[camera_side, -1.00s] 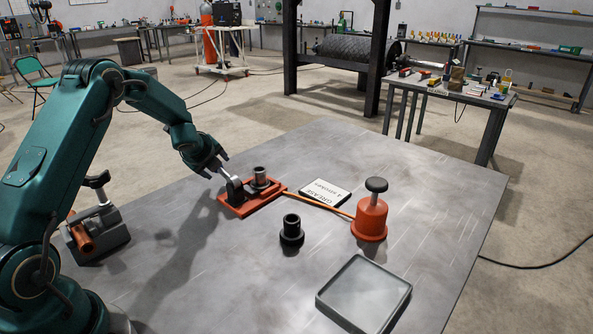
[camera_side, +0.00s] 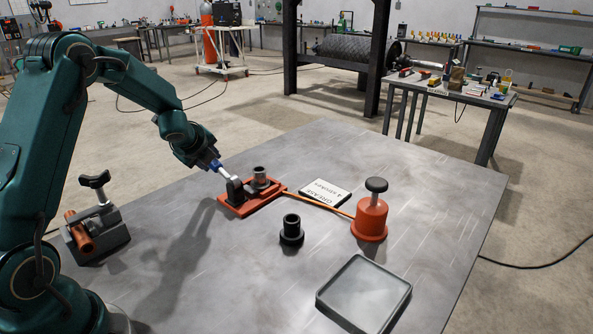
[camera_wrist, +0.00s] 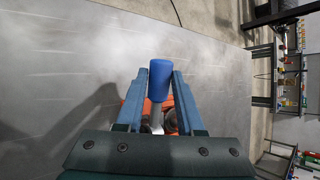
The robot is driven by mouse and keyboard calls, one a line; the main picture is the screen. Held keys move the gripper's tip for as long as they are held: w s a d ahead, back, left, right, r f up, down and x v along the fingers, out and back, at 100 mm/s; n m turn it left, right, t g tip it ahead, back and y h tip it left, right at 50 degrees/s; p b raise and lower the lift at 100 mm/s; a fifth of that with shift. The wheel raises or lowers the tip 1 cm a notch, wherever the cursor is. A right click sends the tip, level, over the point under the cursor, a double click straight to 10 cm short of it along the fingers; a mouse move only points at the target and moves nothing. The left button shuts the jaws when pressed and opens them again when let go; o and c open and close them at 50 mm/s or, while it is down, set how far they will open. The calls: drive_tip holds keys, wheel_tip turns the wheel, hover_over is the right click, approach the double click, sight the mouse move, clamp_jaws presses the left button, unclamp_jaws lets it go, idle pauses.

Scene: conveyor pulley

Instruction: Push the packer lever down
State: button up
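The packer (camera_side: 251,205) is an orange plate on the metal table with a dark pivot and an upright grey post. Its lever is a bright rod (camera_side: 227,173) that slopes up and left from the pivot. The lever ends in a blue handle (camera_wrist: 161,79), which stands between my fingertips in the wrist view. My gripper (camera_side: 212,163) is at the handle, left of and above the plate. Its fingers lie close along both sides of the handle and appear shut on it. The plate is mostly hidden behind my gripper in the wrist view.
An orange grease pump (camera_side: 371,218) with a black knob joins the packer by an orange hose. A black flanged part (camera_side: 291,232), a white card (camera_side: 325,192) and a grey tray (camera_side: 363,294) are on the table. A clamp-like fixture (camera_side: 97,232) stands at left.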

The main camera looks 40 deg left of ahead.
drive_tip(key=s+r+n, duration=0.1)
drive_tip(key=n, duration=0.1)
drive_tip(key=a+r+n+g, duration=0.1)
drive_tip(key=n, duration=0.1)
drive_tip(key=s+a+r+n, duration=0.1)
drive_tip(key=r, duration=0.1)
drive_tip(key=shift+s+n+y, duration=0.3)
drive_tip(key=shift+n+y, duration=0.1)
clamp_jaws()
drive_tip(key=s+d+r+n+t+h, duration=0.15)
drive_tip(key=d+r+n+h, duration=0.35)
drive_tip(key=r+n, duration=0.55)
hover_over(216, 163)
drive_tip(key=shift+g+y, duration=0.25)
drive_tip(key=shift+y, duration=0.05)
drive_tip(key=f, duration=0.7)
drive_tip(key=shift+d+f, duration=0.25)
drive_tip(key=shift+f, duration=0.05)
drive_tip(key=shift+a+f+n, duration=0.15)
drive_tip(key=shift+f, duration=0.45)
drive_tip(key=shift+a+f+n, duration=0.1)
drive_tip(key=shift+a+f, duration=0.05)
drive_tip(key=shift+f, duration=0.4)
drive_tip(key=shift+s+a+f, duration=0.15)
drive_tip(key=shift+f, duration=0.35)
drive_tip(key=shift+s+a+f, duration=0.1)
drive_tip(key=shift+a+f, duration=0.05)
drive_tip(key=shift+f, duration=0.3)
